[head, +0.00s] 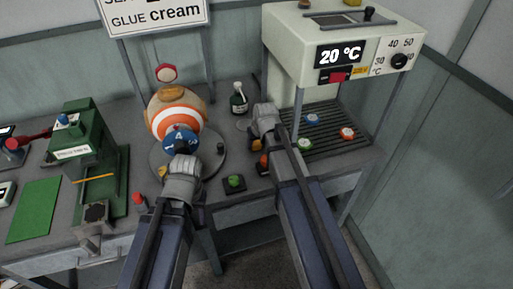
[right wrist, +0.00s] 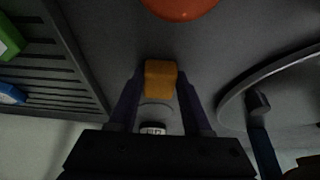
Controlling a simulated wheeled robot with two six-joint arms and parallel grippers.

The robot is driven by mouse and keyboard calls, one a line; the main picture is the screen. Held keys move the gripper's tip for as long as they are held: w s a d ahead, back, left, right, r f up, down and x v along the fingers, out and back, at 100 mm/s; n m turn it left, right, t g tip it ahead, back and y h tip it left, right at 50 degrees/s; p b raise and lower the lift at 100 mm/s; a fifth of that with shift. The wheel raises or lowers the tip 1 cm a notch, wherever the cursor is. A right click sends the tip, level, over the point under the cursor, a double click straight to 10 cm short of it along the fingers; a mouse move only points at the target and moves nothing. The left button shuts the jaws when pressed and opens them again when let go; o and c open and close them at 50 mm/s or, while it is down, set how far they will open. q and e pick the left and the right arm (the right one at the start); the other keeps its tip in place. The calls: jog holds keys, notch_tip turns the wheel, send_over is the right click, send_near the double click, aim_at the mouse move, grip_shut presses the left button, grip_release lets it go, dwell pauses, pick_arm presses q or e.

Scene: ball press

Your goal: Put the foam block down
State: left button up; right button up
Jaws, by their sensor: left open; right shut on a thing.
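The foam block (right wrist: 160,79) is a small orange-yellow block. It sits between the fingers of my right gripper (right wrist: 158,88) in the right wrist view. In the head view, the block shows as a small yellow patch (head: 257,144) just below my right gripper (head: 258,136). The block is over the grey bench (head: 225,125), between the round turntable and the slatted rack; I cannot tell whether it touches the bench. My left gripper (head: 182,150) is open, in front of the striped ball (head: 172,121) on the turntable (head: 213,163), and hides part of the ball's lower front.
A dark bottle (head: 238,100) stands behind the right gripper, near a pale ring on the bench (right wrist: 157,110). The slatted rack (head: 335,143) holds several coloured discs under the cream machine (head: 330,50). An orange round object (right wrist: 180,6) and a green button (head: 234,181) lie nearer me.

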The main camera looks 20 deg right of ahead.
jog(key=shift+f, duration=0.2)
jog(key=o, duration=1.2)
jog(key=shift+r, duration=0.1)
jog(key=shift+r, duration=0.15)
jog(key=p+v, duration=1.1)
jog(key=v, duration=0.1)
jog(key=s+a+n+g, duration=0.1)
jog(key=s+a, duration=0.3)
jog(key=s, duration=0.2)
jog(key=s+a+f+n+g+h, duration=0.1)
jog(key=s+a+g, duration=0.1)
jog(key=s+a, duration=0.3)
jog(key=s+a+n+g, duration=0.1)
jog(key=s+a, duration=0.4)
jog(key=s, duration=0.2)
jog(key=shift+s+f+g+h, duration=0.2)
jog(key=shift+f+g+h, duration=0.1)
jog(key=shift+g, duration=0.1)
